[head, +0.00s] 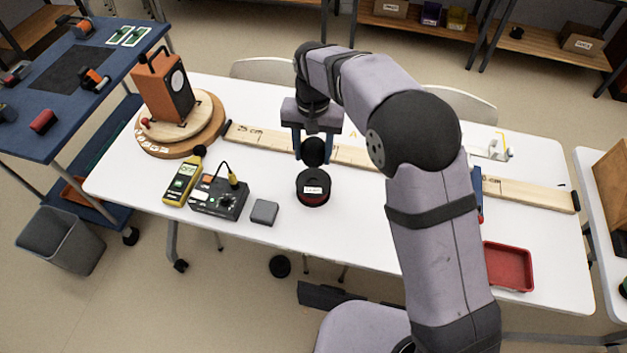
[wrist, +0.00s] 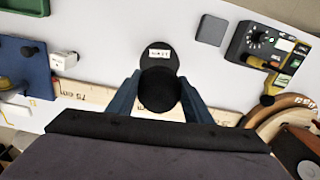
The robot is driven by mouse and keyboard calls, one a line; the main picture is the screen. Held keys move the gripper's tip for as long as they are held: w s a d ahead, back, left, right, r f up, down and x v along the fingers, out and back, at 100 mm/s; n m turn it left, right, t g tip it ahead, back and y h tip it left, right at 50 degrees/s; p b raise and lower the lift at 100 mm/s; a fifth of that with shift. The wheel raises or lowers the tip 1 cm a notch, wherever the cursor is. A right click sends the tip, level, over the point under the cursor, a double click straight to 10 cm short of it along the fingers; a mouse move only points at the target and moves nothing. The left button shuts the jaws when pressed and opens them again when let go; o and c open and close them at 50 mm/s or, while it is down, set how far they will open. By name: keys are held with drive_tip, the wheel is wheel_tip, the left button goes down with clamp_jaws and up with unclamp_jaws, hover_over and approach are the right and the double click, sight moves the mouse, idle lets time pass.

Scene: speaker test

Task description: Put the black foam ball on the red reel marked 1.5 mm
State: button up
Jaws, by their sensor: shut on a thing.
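My gripper (head: 313,155) is shut on the black foam ball (head: 313,150), which sits between its two blue fingers. In the wrist view my gripper (wrist: 160,84) has the ball (wrist: 160,92) between the fingertips. The reel (head: 313,190) stands on the white table, with a dark top, a red band on its side and a white label too small to read surely. In the head view the ball appears just beyond the reel. In the wrist view the ball covers the near part of the reel (wrist: 158,64); I cannot tell the height between them.
A wooden rail (head: 355,157) with cm marks runs behind the reel. A grey square block (head: 264,211), a dark dial box (head: 220,197) and a yellow meter (head: 183,180) lie to the left. An orange speaker (head: 165,88) stands on a turntable. A red tray (head: 508,266) is at right.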

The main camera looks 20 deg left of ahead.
sight(313, 184)
drive_tip(key=shift+f+p, duration=1.2)
drive_tip(key=shift+f, duration=3.85)
drive_tip(key=shift+f, duration=0.15)
drive_tip(key=o, duration=1)
wheel_tip(313, 184, up, 12)
drive_tip(key=b, duration=0.3)
drive_tip(key=shift+r, duration=0.2)
